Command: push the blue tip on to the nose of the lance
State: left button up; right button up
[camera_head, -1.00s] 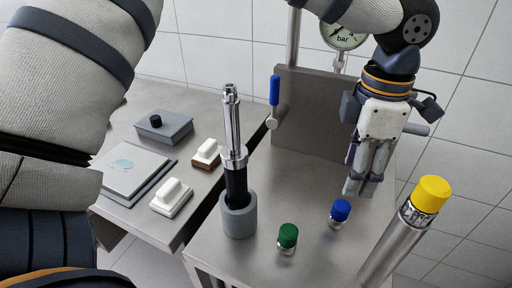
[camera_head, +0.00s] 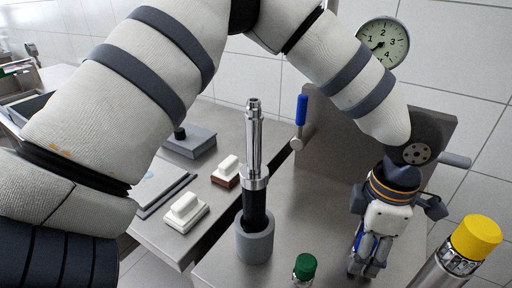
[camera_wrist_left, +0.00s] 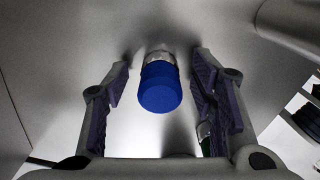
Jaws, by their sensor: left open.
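The blue tip (camera_wrist_left: 160,88) has a blue cap and a clear or metallic end. In the left wrist view it stands between the two open fingers of my left gripper (camera_wrist_left: 160,85), with a gap on each side. In the head view the blue tip (camera_head: 366,243) is partly hidden behind the fingers of my left gripper (camera_head: 366,268), which points down at the steel table. The lance (camera_head: 254,145), silver above and black below, stands upright in a grey round holder (camera_head: 255,240), left of the gripper. Its nose is bare at the top. My right gripper is not in view.
A green-capped tip (camera_head: 305,266) stands near the holder. A yellow-capped metal cylinder (camera_head: 474,238) leans at the right. Behind are a grey panel (camera_head: 340,130), a blue-handled lever (camera_head: 301,112) and a pressure gauge (camera_head: 383,43). White blocks (camera_head: 185,208) sit on the left bench.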

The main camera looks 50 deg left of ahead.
pick_arm(q)
grip_shut()
jog(key=shift+r+p, duration=0.5)
jog(key=shift+r, duration=0.85)
notch_tip(320, 180, up, 4)
jog(key=shift+f+p, duration=0.1)
jog(key=shift+p, duration=0.4)
jog(key=shift+r, duration=0.55)
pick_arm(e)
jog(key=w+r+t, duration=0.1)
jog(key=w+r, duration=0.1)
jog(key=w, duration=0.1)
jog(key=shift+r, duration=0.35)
